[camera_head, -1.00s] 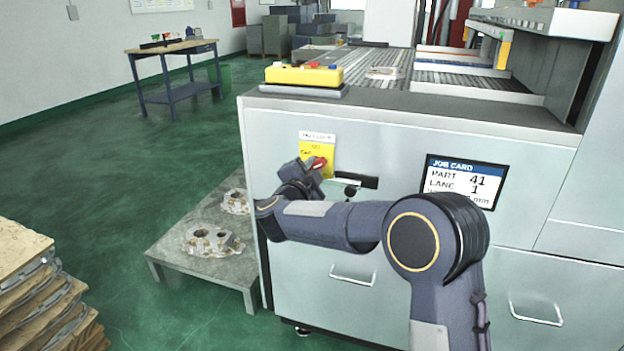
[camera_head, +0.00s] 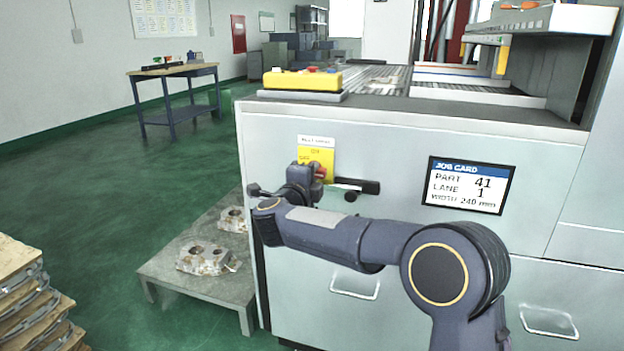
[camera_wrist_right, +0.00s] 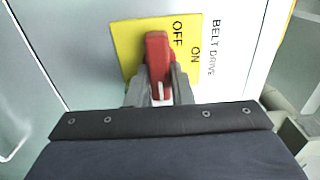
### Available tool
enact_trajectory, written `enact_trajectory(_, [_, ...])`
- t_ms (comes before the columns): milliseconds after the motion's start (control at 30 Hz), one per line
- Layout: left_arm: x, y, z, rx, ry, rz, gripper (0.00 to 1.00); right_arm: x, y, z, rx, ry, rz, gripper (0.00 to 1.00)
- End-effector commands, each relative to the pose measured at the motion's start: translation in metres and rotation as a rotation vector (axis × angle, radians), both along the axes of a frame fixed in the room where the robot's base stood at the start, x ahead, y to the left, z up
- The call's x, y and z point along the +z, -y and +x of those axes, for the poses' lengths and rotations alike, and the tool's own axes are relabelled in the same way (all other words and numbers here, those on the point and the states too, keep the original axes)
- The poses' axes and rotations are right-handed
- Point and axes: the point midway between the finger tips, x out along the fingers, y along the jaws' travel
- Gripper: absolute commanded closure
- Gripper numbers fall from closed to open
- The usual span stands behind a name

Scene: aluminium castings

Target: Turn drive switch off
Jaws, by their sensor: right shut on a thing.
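The drive switch is a red handle (camera_wrist_right: 157,58) on a yellow plate (camera_wrist_right: 128,42) marked OFF and ON, beside a BELT DRIVE label. In the right wrist view my right gripper (camera_wrist_right: 160,88) is shut on the red handle, with a finger on each side. The handle lies along the picture's vertical, its far end near the OFF lettering. In the head view the yellow plate (camera_head: 318,156) is on the grey cabinet front, and my right gripper (camera_head: 318,172) covers its lower part. My left gripper is not in view.
A yellow button box (camera_head: 302,79) sits on top. A low pallet with castings (camera_head: 208,258) stands at left.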

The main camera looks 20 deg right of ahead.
Motion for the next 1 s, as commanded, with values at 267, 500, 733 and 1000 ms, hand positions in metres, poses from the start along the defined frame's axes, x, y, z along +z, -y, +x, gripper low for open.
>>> enact_trajectory(267, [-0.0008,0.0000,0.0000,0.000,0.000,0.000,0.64,-0.0019,-0.0008,-0.0001,0.001,0.002,0.011,1.00])
enact_trajectory(500, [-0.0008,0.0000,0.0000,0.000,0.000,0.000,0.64,-0.0018,-0.0008,-0.0001,0.001,0.002,0.011,0.70])
enact_trajectory(733, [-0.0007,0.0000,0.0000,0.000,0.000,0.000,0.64,-0.0009,-0.0004,-0.0001,0.001,0.003,0.009,0.58])
enact_trajectory(1000, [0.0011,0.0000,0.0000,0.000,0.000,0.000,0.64,0.0005,-0.0079,-0.0097,0.003,0.003,0.009,0.58])
